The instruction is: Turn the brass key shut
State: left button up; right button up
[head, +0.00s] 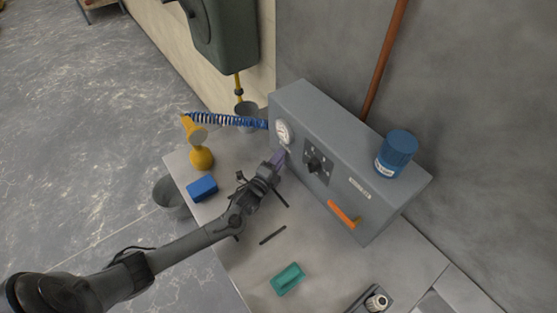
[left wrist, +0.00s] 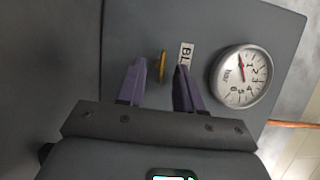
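The brass key (left wrist: 162,66) shows in the left wrist view as a thin gold shape, seen nearly edge-on, on the face of the grey control box (head: 330,150). My left gripper (head: 279,158) is at the box's front face, below the gauge. In the left wrist view its two purple fingers (left wrist: 160,72) are apart, one on each side of the key, with a gap showing to both. In the head view the key is hidden by my gripper. My right gripper is in neither view.
A round gauge (left wrist: 241,76) sits beside the fingers. The box also has a black knob (head: 315,164) and an orange handle (head: 341,214); a blue canister (head: 395,153) stands on top.

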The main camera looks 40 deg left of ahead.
pick_arm(q)
jog(key=s, duration=0.3)
jog(key=s+d, duration=0.1)
jog(key=s, duration=0.3)
jog(key=s+p, duration=0.1)
jog(key=s, duration=0.2)
jog(key=shift+s+d, duration=0.2)
jog(key=shift+s, duration=0.15)
dwell(0.3)
